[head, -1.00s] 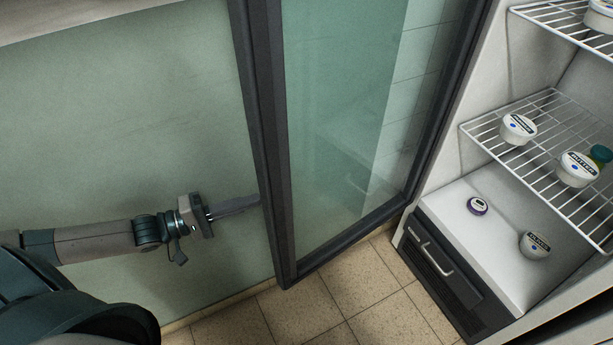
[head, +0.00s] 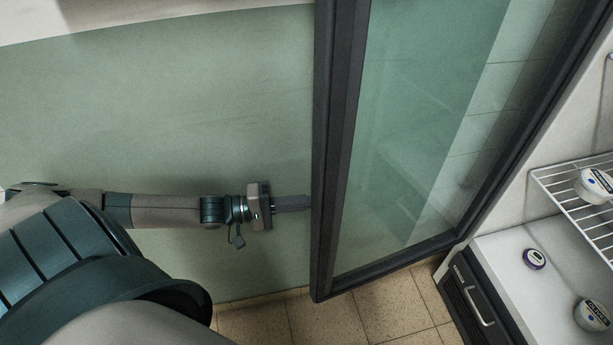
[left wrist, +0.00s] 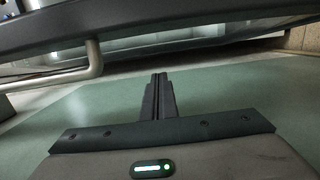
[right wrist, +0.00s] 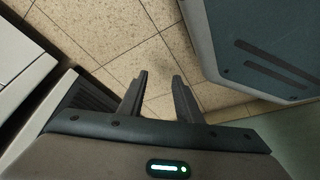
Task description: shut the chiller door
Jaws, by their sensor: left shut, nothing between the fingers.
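The chiller door (head: 345,130), a dark frame around a glass pane, stands open in the middle of the head view. The open chiller interior (head: 545,215) shows to its right. My left gripper (head: 308,202) is shut and empty, its fingertips at the left edge of the door frame; whether they touch it I cannot tell. In the left wrist view the shut fingers (left wrist: 159,82) point toward the dark door frame with a pale bar handle (left wrist: 90,65). My right gripper (right wrist: 160,82) is open and empty above the floor in the right wrist view; it is outside the head view.
Inside the chiller, a wire shelf (head: 545,178) holds a white tub (head: 594,186). A purple-rimmed jar (head: 534,259) and another tub (head: 592,314) stand on the chiller floor. Tiled floor (head: 370,312) below the door is clear. A pale green wall (head: 150,120) is at left.

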